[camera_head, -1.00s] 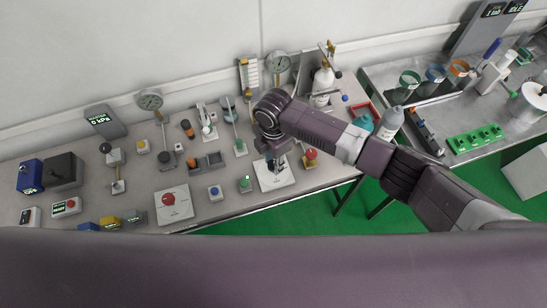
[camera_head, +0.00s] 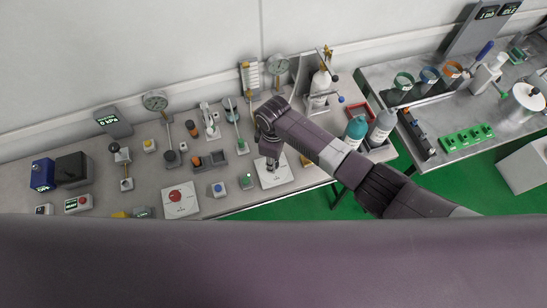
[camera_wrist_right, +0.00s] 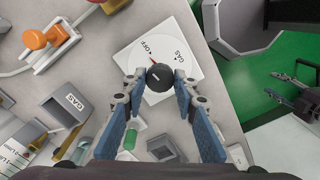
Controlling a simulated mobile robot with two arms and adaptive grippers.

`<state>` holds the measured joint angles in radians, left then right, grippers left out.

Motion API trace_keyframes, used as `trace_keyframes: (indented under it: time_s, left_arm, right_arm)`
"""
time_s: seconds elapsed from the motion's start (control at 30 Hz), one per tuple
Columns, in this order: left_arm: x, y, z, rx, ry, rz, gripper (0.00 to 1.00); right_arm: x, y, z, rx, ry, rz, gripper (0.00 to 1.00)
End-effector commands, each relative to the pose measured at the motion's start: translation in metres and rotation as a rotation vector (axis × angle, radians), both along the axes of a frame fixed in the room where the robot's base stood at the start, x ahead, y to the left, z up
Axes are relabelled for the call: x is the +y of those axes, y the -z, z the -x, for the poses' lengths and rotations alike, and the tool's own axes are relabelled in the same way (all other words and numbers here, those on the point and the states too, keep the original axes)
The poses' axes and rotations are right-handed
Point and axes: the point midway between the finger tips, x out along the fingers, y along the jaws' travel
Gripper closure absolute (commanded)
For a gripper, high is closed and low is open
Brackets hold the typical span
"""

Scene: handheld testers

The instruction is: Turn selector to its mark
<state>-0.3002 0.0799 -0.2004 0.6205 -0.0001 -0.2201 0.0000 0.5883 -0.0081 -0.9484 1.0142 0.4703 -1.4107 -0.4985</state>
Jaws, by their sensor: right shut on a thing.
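The selector is a round black knob (camera_wrist_right: 160,77) on a white square plate (camera_wrist_right: 191,50) marked GAS and OFF, lying on the bench. A short red line shows beside the knob, toward the OFF label. In the head view the plate (camera_head: 284,176) sits near the bench's front edge. My right gripper (camera_wrist_right: 152,80) is shut on the knob from above, one blue-padded finger on each side. In the head view my right gripper (camera_head: 268,157) partly hides the knob. At the right of the wrist view my left gripper (camera_wrist_right: 284,90) appears, fingers apart and empty, over the green floor.
A green button block (camera_head: 247,182) stands just left of the plate, and a blue button block (camera_head: 219,190) further left. Bottles (camera_head: 356,130) stand to the right, beneath my arm.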

Motion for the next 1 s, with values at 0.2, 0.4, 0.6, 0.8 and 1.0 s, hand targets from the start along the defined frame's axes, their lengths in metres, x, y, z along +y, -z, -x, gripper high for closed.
trace_keyframes:
  time_s: [0.2,0.4,0.6,0.8,1.0]
  left_arm:
    - [-0.0001,-0.0077,0.0,0.0,0.0,0.0,0.6]
    - [-0.0001,-0.0099,0.0001,0.0,-0.001,0.0,0.6]
    - [-0.0002,-0.0103,0.0001,0.0,-0.001,0.0,0.6]
    - [-0.0002,-0.0102,0.0001,0.0,-0.001,0.0,0.6]
    - [-0.0001,-0.0102,0.0002,0.0,-0.001,0.0,0.6]
  right_arm:
    - [0.0007,-0.0018,-0.0005,0.0,0.111,-0.001,0.98]
    - [0.0004,-0.0011,-0.0005,-0.001,0.164,0.0,0.98]
    - [0.0004,-0.0009,-0.001,-0.002,0.18,0.0,0.98]
    - [0.0005,-0.0009,-0.0011,-0.002,0.18,0.0,0.98]
    - [0.0005,-0.0009,-0.0012,-0.003,0.179,-0.001,0.64]
